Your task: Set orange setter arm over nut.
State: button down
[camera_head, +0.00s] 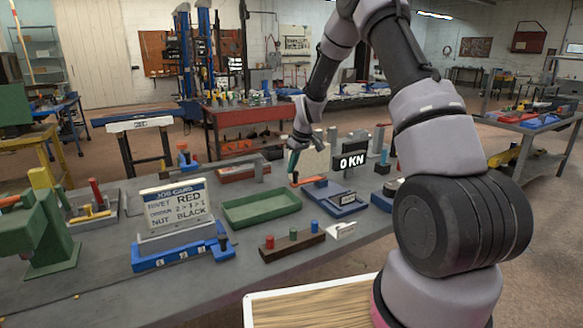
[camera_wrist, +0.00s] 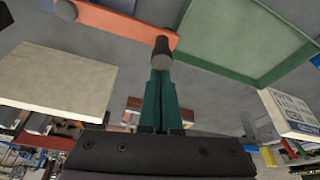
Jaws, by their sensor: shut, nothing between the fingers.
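In the wrist view the orange setter arm (camera_wrist: 120,22) runs across the top and ends in a dark upright knob (camera_wrist: 162,47). My gripper (camera_head: 291,170) is over the bench at the arm's left end. In the wrist view my gripper's green fingers (camera_wrist: 162,74) are together and empty, with their tips at the knob; I cannot tell whether they touch it. The nut cannot be made out in either view.
A green tray (camera_head: 262,206) lies left of the orange arm. A pale block (camera_head: 306,158) stands close behind my gripper. A job card (camera_head: 175,205), a peg rack (camera_head: 292,242) and a "0 KN" display (camera_head: 352,162) stand nearby.

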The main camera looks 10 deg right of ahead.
jog(key=shift+s+d, duration=0.1)
jog(key=shift+s, duration=0.2)
jog(key=shift+s+n, duration=0.2)
jog(key=shift+n, duration=0.2)
jog(key=shift+s+d+n+g, duration=0.3)
jog(key=shift+s+n, duration=0.3)
jog(key=shift+s, duration=0.05)
jog(key=s+d+n+g, duration=0.1)
jog(key=s+d+n, duration=0.1)
jog(key=d+n, duration=0.1)
jog(key=s+d+n+g+y, duration=0.1)
jog(key=s+d+n, duration=0.2)
jog(key=n, duration=0.2)
jog(key=s+d+n+g, duration=0.1)
jog(key=s+d+n, duration=0.1)
jog(key=d+n, duration=0.2)
jog(key=shift+s+n+g, duration=0.3)
jog(key=shift+s+g, duration=0.05)
jog(key=shift+g, duration=0.05)
jog(key=shift+d+n+g, duration=0.3)
jog(key=shift+d+n, duration=0.7)
jog(key=shift+d, duration=0.9)
jog(key=shift+w+d, duration=0.1)
